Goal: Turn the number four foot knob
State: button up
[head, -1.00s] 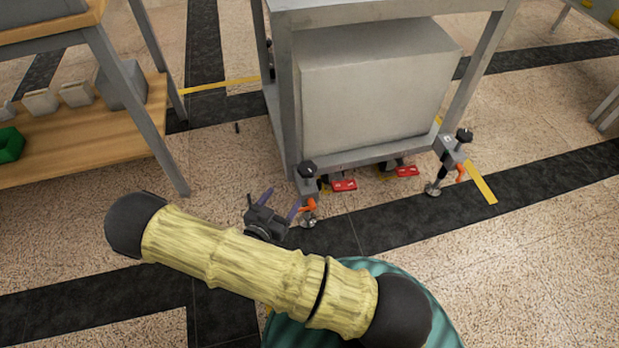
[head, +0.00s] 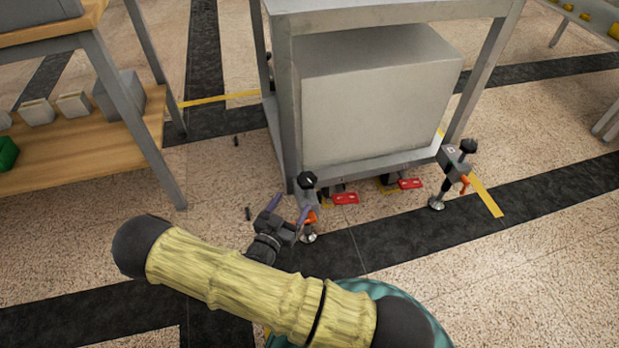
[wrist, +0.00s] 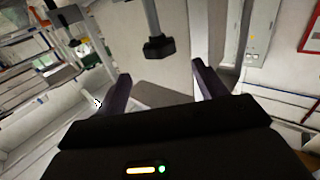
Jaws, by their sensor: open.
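A steel frame bench has two levelling feet in the head view. The near left foot has a black knob (head: 307,180) on a grey bracket, with an orange lever (head: 308,217) below. The right foot has a similar black knob (head: 468,146). I cannot read a number four on either. My gripper (head: 287,208) is open and empty, close to the left of the near left foot. In the wrist view, a black hex-shaped knob (wrist: 158,47) on a grey stem shows ahead of my open fingers (wrist: 162,82), between them sideways. It does not look gripped.
The steel bench (head: 390,18) carries a large grey box (head: 375,105) on its lower shelf. Red pedals (head: 345,198) show under it. A wooden-shelved rack (head: 80,150) stands at the left. Floor at the front right is clear.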

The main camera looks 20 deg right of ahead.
aim_at(312, 177)
jog(key=b+x, duration=0.4)
jog(key=x, duration=0.7)
jog(key=shift+w+d+f, duration=0.15)
jog(key=shift+d, duration=0.05)
jog(key=shift+w+d, duration=0.25)
jog(key=shift+w, duration=0.1)
jog(key=shift+c, duration=0.4)
jog(key=c, duration=0.9)
jog(key=shift+m+g+h, duration=0.4)
jog(key=shift+h, duration=0.1)
jog(key=m+g+h, duration=0.1)
jog(key=g, duration=0.1)
jog(key=m+g+h, duration=0.1)
jog(key=m+g, duration=0.1)
jog(key=m+g+h, duration=0.2)
jog(key=shift+s+d+g, duration=0.25)
jog(key=shift+s+g, duration=0.05)
jog(key=m+g, duration=0.1)
jog(key=g, duration=0.1)
jog(key=m+g+h, duration=0.1)
jog(key=m+g, duration=0.1)
jog(key=g, duration=0.1)
jog(key=s+m+g, duration=0.1)
jog(key=m+g, duration=0.1)
jog(key=g, duration=0.1)
